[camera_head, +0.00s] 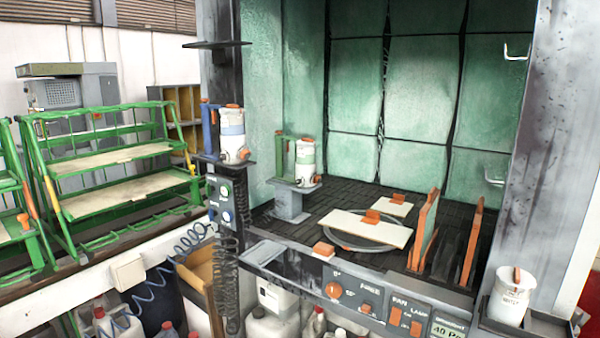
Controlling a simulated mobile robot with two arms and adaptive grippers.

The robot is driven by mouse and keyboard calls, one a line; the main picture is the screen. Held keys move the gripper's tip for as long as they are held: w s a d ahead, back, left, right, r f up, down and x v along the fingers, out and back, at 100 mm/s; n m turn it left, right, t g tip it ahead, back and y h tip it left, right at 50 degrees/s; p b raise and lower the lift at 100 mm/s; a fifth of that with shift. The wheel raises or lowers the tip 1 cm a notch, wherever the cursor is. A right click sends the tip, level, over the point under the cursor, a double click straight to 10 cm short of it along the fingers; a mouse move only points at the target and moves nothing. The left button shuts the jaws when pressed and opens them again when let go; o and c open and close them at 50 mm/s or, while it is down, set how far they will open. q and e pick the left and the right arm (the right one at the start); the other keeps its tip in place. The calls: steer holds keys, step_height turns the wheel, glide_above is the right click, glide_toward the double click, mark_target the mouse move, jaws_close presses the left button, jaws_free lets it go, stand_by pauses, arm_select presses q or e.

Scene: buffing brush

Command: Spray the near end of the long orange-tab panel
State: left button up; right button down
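A long pale panel (388,233) with an orange tab (372,216) lies flat on a round turntable (347,241) inside the booth. A shorter pale panel (396,210), also with an orange tab, lies behind it. A sprayer with a green handle and white cup (306,158) stands on a grey stand inside the booth. Another sprayer with a blue handle and white cup (232,142) stands on the post at the booth's left front. Neither of my grippers is in view.
Upright orange-edged boards (424,232) stand right of the long panel. A control panel (365,295) runs along the booth's front edge. A white canister (511,297) stands at front right. Green racks (115,180) holding pale boards stand at left. A coiled blue hose (165,275) hangs at lower left.

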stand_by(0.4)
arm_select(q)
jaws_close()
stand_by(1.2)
